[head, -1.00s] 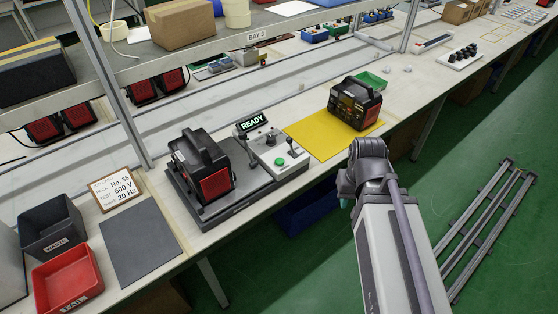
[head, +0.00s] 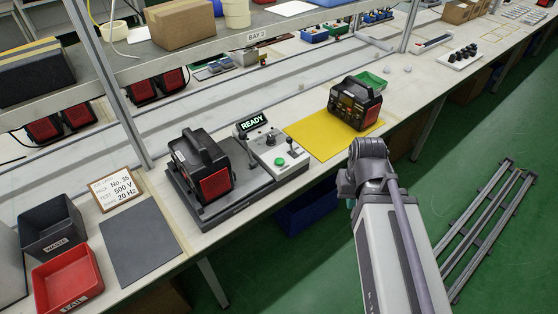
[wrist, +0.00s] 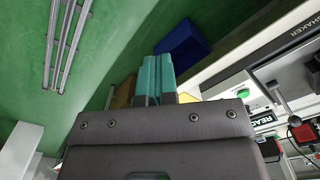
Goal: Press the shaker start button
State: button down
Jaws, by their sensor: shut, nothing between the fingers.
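The green button (head: 279,162) sits on the grey control box (head: 270,150) at the front of the bench in the head view. It also shows at the right of the wrist view (wrist: 243,93). The sign above the box (head: 252,123) reads READY. A black power station with a red end (head: 212,182) stands on the dark shaker plate (head: 236,203) left of the box. My gripper (wrist: 158,62) has two teal fingers closed together with nothing between them. It is apart from the button.
A lever (head: 291,146) stands on the box beside the button. A second power station (head: 354,103) stands on a yellow mat (head: 310,142). A blue bin (wrist: 183,45) is below the bench edge. Red (head: 68,280) and dark (head: 52,226) bins stand at left.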

dwell(0.7)
jog(key=n+t+h+b, duration=0.1)
jog(key=n+t+b, duration=0.4)
jog(key=n+t, duration=0.3)
send_over(278, 160)
jog(key=t, duration=0.1)
jog(key=shift+r+m, duration=0.3)
jog(key=shift+r, duration=0.1)
notch_tip(278, 160, down, 9)
jog(key=b, duration=0.8)
jog(key=shift+s, duration=0.1)
